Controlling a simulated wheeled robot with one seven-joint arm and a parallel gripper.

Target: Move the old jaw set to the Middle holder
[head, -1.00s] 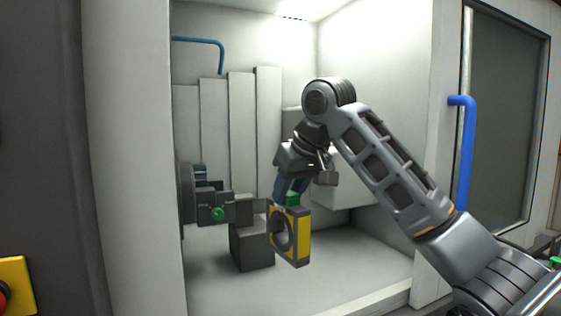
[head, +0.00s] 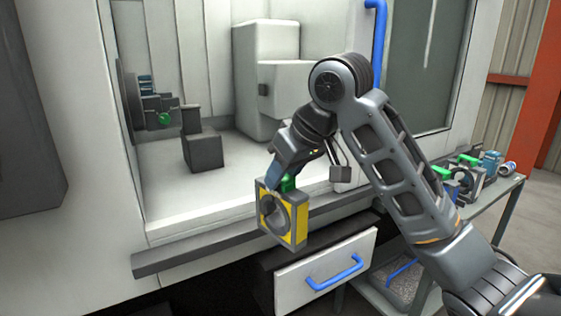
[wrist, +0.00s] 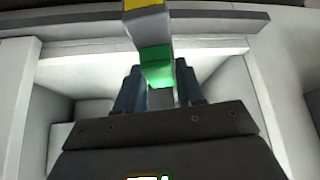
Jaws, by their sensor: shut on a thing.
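The old jaw set (head: 298,222) is a yellow and grey block with a round dark opening and a green grip tab on top. My gripper (head: 280,183) is shut on the green tab and holds the block in the air in front of the machine's sill. In the wrist view my gripper (wrist: 160,90) has its two blue fingers on either side of the green tab, with part of the jaw set (wrist: 148,30) above. I cannot pick out the Middle holder for certain.
The open machine chamber (head: 215,185) holds a chuck with a green knob (head: 164,119) and a dark block (head: 203,152). An open drawer (head: 325,270) with a blue handle juts out below the sill. A side table (head: 505,190) at right carries several parts and a can.

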